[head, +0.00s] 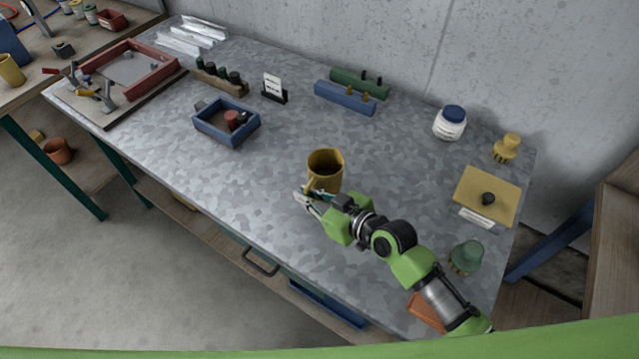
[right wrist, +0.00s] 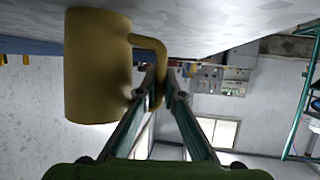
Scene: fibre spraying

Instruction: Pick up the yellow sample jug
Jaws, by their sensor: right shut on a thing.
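The yellow sample jug (head: 325,175) is upright at the middle of the metal-topped table (head: 250,175), its open top facing up. In the right wrist view the jug (right wrist: 97,65) appears upside down at the left, with its handle (right wrist: 160,62) reaching between the fingers. My right gripper (head: 310,199) is shut on the jug's handle, on the near side of the jug; its fingers also show in the right wrist view (right wrist: 162,90). I cannot tell whether the jug's base touches the table. My left gripper is not in view.
A blue tray (head: 205,132) with small items stands left of the jug. Blue (head: 345,98) and green racks stand behind. A white jar (head: 450,123), a yellow brush (head: 507,148), a yellow block (head: 488,183) and a green brush (head: 466,257) line the right side.

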